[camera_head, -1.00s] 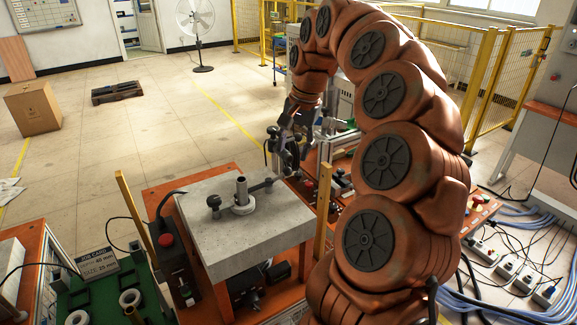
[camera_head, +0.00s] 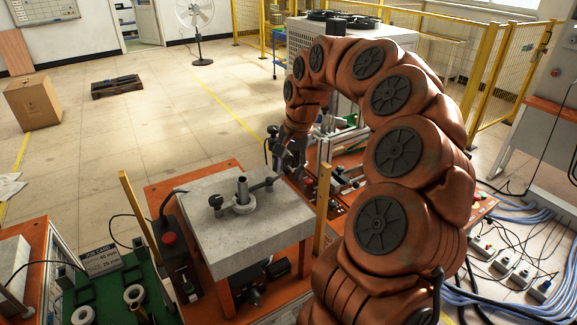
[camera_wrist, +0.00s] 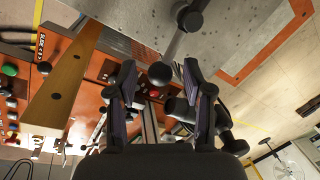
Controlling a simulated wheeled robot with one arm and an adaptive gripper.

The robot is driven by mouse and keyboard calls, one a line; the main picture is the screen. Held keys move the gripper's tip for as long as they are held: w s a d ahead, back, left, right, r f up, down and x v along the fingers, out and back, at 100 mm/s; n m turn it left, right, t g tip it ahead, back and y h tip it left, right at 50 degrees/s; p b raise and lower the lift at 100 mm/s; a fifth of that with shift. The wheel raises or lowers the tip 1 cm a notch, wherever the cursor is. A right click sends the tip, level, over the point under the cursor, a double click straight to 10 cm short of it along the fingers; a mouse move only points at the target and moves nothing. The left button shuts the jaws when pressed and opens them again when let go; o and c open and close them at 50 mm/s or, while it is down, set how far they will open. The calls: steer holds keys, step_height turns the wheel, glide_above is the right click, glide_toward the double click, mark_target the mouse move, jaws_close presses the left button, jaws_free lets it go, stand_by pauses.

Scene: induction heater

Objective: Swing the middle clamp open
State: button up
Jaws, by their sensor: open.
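A grey slab table (camera_head: 250,220) holds an upright metal tube (camera_head: 242,187) in a pale ring. Dark arms with knobs reach out from it: a left knob (camera_head: 215,202), and a right arm (camera_head: 263,184) ending near my gripper (camera_head: 288,158). In the wrist view, a metal lever (camera_wrist: 175,45) runs from the slab (camera_wrist: 255,25) to a dark ball knob (camera_wrist: 160,74). My gripper (camera_wrist: 160,80) is open, with one fingertip on each side of the knob in the picture. I cannot tell whether either touches it. Which arm is the middle clamp is not clear.
A yellowish post (camera_head: 321,212) stands at the slab's right side, and another (camera_head: 138,215) at its left. A control box with a red button (camera_head: 168,239) is left of the slab. Orange benches with fixtures lie below and behind.

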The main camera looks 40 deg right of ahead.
steer(key=shift+c, duration=0.4)
jaws_close()
